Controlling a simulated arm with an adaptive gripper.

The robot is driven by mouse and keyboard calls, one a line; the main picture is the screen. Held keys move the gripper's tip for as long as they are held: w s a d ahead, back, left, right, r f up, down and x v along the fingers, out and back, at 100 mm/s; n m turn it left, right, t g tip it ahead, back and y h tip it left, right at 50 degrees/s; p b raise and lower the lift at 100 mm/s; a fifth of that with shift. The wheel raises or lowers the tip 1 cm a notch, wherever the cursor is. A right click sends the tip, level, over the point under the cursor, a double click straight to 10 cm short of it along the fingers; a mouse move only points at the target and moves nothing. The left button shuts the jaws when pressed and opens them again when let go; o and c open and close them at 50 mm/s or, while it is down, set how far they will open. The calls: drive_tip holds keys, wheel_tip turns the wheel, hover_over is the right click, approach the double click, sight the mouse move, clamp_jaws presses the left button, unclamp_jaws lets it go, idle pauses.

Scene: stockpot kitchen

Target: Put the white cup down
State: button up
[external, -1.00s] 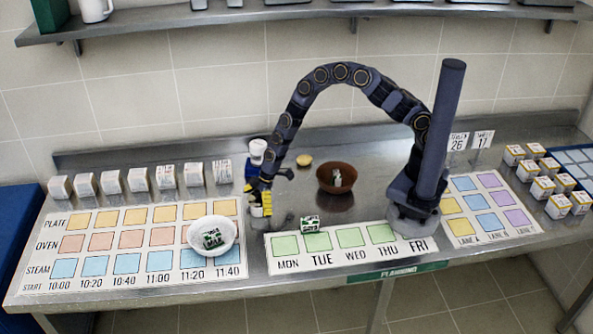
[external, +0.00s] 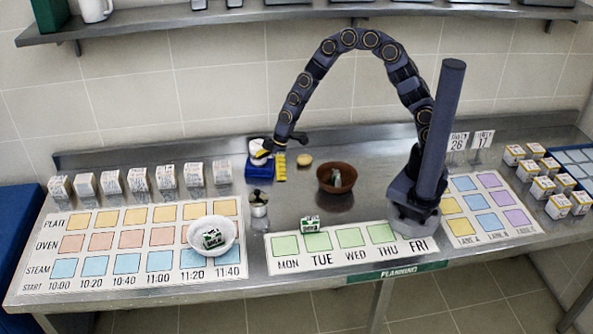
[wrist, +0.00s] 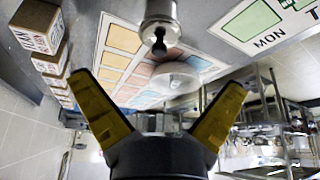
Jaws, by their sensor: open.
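The white cup (external: 256,147) is at the back of the counter, on or just behind a dark blue block (external: 259,170), left of the round tan item. My gripper (external: 271,160) is at the block, with its yellow fingers spread. One finger overlaps the cup's lower right in the external view; I cannot tell whether they touch. In the wrist view the open fingers (wrist: 160,112) show no object held between them, and I cannot make out the cup there.
A small metal canister with a dark top (external: 258,204) stands in front of the block; it also shows in the wrist view (wrist: 159,22). A white bowl (external: 229,247) holds a green-and-white box. A brown bowl (external: 336,186) stands right. Several white boxes (external: 139,179) line the back left.

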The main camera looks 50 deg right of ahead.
drive_tip(key=s+d+r+m+g+h, duration=0.2)
drive_tip(key=s+d+r+m, duration=0.3)
drive_tip(key=s+d+r, duration=0.6)
drive_tip(key=s+d+r+m+h, duration=0.1)
drive_tip(key=s+d+r+m, duration=0.2)
drive_tip(key=s, duration=0.5)
drive_tip(key=s+d+r+m+g+h, duration=0.1)
drive_tip(key=s+d+r+m, duration=0.2)
drive_tip(key=s+d+m, duration=0.2)
drive_tip(key=s+d, duration=0.2)
drive_tip(key=s, duration=0.1)
drive_tip(key=shift+r+m+g, duration=0.3)
drive_tip(key=shift+r, duration=0.05)
